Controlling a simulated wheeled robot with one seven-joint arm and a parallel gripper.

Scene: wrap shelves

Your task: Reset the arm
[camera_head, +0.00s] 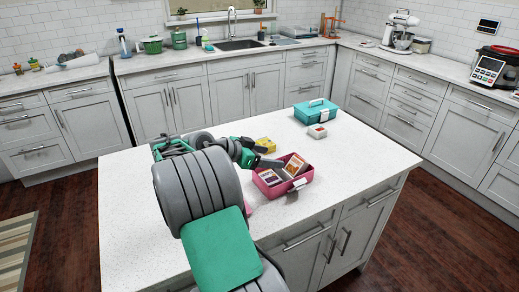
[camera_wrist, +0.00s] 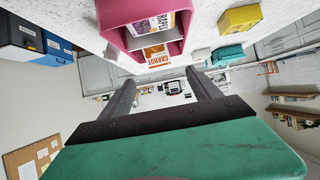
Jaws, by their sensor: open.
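My gripper (camera_head: 270,161) is over the white island counter, just at the left side of a pink box; its fingers are partly hard to see in the head view. In the wrist view my gripper (camera_wrist: 162,79) shows two dark fingers spread apart with nothing between them. The pink box (camera_head: 299,183) is open and holds several seed packets (camera_head: 294,165). The wrist view shows the pink box (camera_wrist: 116,32) beyond the fingers, with a carrot packet (camera_wrist: 153,55) in it.
A teal box (camera_head: 315,110), a small white-and-red packet (camera_head: 317,131) and a yellow box (camera_head: 266,144) stand on the island (camera_head: 365,150) beyond the pink box. The island's right part is clear. Cabinets and counters line the walls.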

